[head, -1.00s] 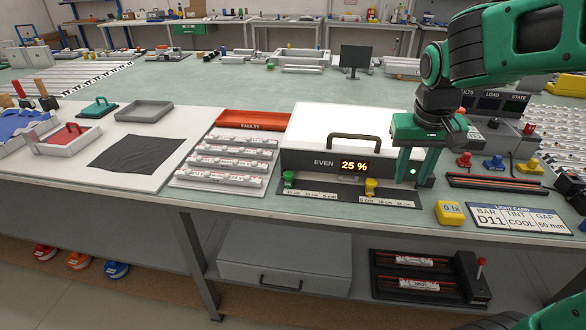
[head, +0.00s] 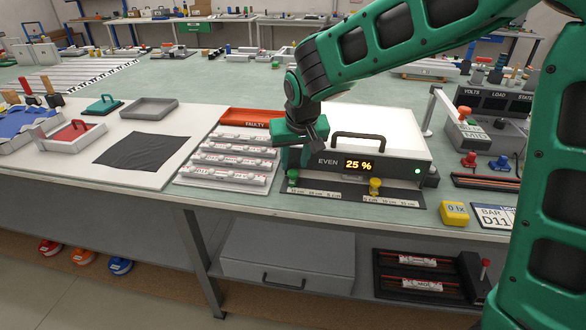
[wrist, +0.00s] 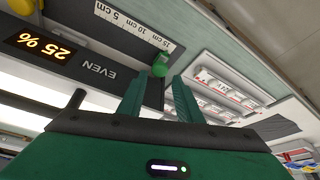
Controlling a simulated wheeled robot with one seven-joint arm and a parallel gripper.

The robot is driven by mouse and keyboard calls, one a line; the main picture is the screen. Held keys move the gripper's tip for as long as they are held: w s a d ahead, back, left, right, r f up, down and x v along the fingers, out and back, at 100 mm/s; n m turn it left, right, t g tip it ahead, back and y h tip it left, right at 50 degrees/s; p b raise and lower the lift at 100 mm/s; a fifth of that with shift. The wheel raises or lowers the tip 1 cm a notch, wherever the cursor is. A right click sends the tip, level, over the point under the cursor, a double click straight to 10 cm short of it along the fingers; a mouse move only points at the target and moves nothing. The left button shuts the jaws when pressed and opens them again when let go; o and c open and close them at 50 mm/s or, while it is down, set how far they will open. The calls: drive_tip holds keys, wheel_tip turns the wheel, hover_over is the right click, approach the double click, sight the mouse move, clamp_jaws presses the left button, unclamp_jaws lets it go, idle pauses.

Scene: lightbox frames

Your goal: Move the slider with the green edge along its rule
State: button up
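The slider with the green edge (head: 292,175) sits at the left end of its rule (head: 315,191), in front of the white lightbox (head: 375,128). A yellow slider (head: 375,186) stands on a second rule to the right. My gripper (head: 294,163) is just above and behind the green slider, at the box's front left corner. In the wrist view my gripper (wrist: 160,82) has its two fingers apart and empty. The green slider's knob (wrist: 160,67) shows in line with the gap, just past the fingertips. Contact cannot be told.
The lightbox display (head: 359,164) reads EVEN 25 %. A rack of white tubes (head: 230,158) and a red FAULTY tray (head: 250,117) lie close to the left. A yellow 0 lx meter (head: 454,212) stands to the right.

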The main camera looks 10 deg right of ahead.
sight(293, 172)
drive_tip(key=shift+x, duration=2.05)
clamp_jaws()
